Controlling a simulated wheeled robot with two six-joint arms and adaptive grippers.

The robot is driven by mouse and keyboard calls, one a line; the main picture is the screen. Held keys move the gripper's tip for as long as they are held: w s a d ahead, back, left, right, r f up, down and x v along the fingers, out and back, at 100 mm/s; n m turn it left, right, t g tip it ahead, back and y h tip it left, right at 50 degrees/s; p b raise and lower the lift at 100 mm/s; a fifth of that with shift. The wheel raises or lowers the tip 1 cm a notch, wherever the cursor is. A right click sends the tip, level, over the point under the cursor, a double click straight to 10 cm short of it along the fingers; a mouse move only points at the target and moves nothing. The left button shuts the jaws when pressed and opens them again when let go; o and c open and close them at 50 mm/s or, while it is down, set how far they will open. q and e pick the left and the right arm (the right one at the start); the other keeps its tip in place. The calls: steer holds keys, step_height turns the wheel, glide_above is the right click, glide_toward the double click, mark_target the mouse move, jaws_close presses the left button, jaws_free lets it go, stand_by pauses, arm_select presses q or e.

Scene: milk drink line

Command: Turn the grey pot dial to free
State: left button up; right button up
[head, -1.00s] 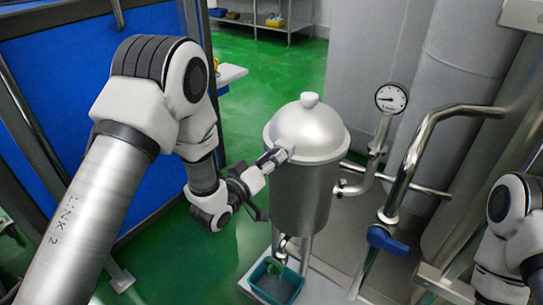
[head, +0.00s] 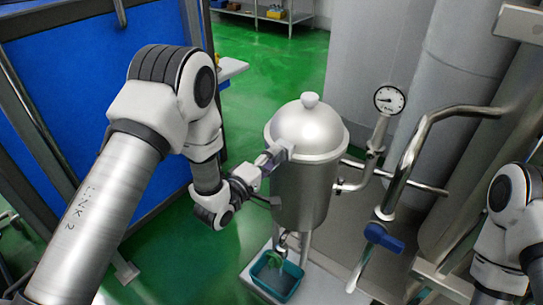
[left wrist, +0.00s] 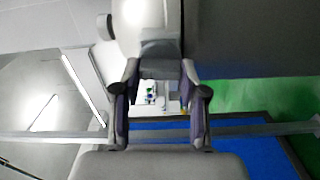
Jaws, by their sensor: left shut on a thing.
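The grey metal pot (head: 301,190) stands upright with a domed lid (head: 305,130) and a round knob on top. A small grey dial (head: 284,148) sticks out from the pot's upper left side, just under the lid. My left gripper (head: 271,160) is at that side, shut on the dial. In the left wrist view, my left gripper's (left wrist: 160,72) two dark fingers stand on either side of the grey dial piece (left wrist: 160,52). The dial's markings and exact setting cannot be read. My right arm shows at the right edge, but its gripper is out of view.
A teal tub (head: 276,278) sits under the pot's outlet. A round gauge (head: 389,99) stands on a pipe right of the pot. A blue valve handle (head: 384,238) is on the bent pipe. A blue panel (head: 100,110) stands behind my left arm; green floor is open beyond.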

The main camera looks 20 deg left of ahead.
arm_select(q)
steer(key=shift+r+n, duration=0.15)
steer(key=shift+n, duration=0.45)
steer(key=o, duration=1.1)
steer(key=shift+c, duration=0.2)
steer(key=shift+o, duration=0.5)
steer(key=shift+w+f, duration=0.15)
steer(key=shift+f, duration=0.05)
steer(key=v, duration=1.2)
